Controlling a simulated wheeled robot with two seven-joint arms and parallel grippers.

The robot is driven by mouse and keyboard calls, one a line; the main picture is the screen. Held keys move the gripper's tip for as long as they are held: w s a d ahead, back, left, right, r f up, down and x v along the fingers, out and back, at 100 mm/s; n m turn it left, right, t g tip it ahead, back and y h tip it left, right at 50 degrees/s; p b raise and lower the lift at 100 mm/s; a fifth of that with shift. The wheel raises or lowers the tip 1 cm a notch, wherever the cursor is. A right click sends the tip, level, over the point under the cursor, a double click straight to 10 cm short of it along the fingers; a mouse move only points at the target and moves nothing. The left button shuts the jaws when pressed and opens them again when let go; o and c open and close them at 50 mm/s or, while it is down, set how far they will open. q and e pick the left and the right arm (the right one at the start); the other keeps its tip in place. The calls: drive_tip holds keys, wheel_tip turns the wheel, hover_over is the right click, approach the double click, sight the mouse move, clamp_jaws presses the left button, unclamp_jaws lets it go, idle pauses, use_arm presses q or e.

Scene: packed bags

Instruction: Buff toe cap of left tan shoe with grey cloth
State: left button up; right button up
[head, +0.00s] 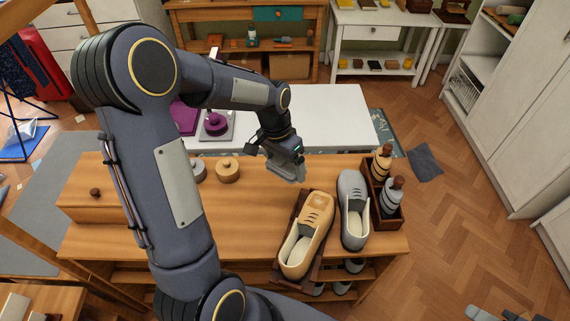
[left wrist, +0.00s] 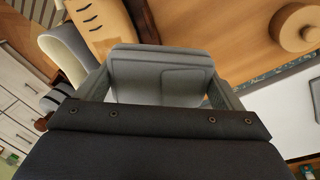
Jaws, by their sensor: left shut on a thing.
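The tan shoe (head: 309,232) lies on a dark brown stand on the wooden bench, its toe cap pointing away from me. It also shows at the upper left of the left wrist view (left wrist: 100,22). A grey shoe (head: 353,212) is just right of it. My left gripper (head: 284,163) is above the bench, beyond and left of the tan toe cap and apart from it. It is shut on a grey piece, seemingly the grey cloth (head: 291,174), which also shows in the left wrist view (left wrist: 160,75). Grey parts at the lower right edge may be my right gripper (head: 508,315).
A wooden crate (head: 399,219) with two bottles stands right of the grey shoe. A round wooden tin (head: 228,171) is left of my gripper. A white table (head: 335,115) stands behind the bench. A dark grey mat (head: 425,163) lies on the floor.

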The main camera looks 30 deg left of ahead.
use_arm(q)
drive_tip(key=b, duration=0.4)
approach(313, 197)
drive_tip(key=shift+w+d+f+b, duration=0.1)
drive_tip(key=shift+f+b, duration=1.1)
drive_tip(key=shift+d+f+b, duration=0.15)
drive_tip(key=shift+f+b, duration=1.05)
drive_tip(key=shift+f, duration=0.05)
drive_tip(key=shift+d+f+b, duration=0.15)
drive_tip(key=shift+f+b, duration=0.6)
drive_tip(key=shift+f, duration=0.25)
